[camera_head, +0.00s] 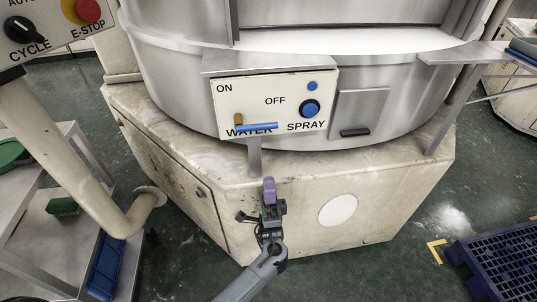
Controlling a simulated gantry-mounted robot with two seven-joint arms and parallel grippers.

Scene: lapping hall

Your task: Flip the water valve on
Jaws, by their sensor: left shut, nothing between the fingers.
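The water valve (257,127) is on a cream panel (292,85) at the front of the round steel machine. Its blue lever lies roughly level, pointing right from a brass body (238,119) and covering part of the WATER label. ON is printed above the brass body and OFF up and to the right of it. My left gripper (269,186), with purple fingers, is shut and empty. It shows below the panel, in front of the cream base, apart from the lever. My right gripper is not in view.
A blue SPRAY knob (310,108) sits right of the valve on the same panel. A control box with a red E-stop (88,11) is at the upper left. A steel cart (75,235) stands at left, and a dark blue crate (497,262) lies on the floor at lower right.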

